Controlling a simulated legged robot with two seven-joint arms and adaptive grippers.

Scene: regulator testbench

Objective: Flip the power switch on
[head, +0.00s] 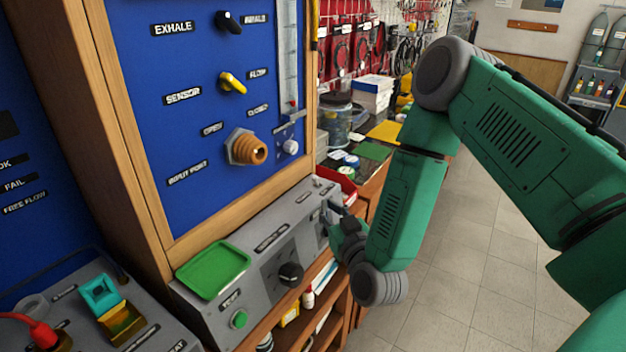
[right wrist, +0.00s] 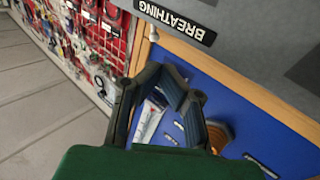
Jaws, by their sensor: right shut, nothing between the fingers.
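The grey control box (head: 255,262) sits below the blue panel in the head view. Its front carries a black knob (head: 291,274) and a green button (head: 239,319). My right gripper (head: 338,218) is at the right end of this box, shut and empty, and covers part of its front there. It also shows in the right wrist view (right wrist: 178,86), close to a grey surface with a label reading BREATHING (right wrist: 175,22). I cannot make out a power switch; the gripper may hide it. My left gripper is not in view.
The blue panel (head: 205,130) in a wooden frame holds a yellow knob (head: 232,83) and a brass port (head: 245,148). A green tray (head: 213,270) lies on the box. Shelves with bottles are below. A cluttered bench stands behind my right arm; tiled floor (head: 450,270) is clear at right.

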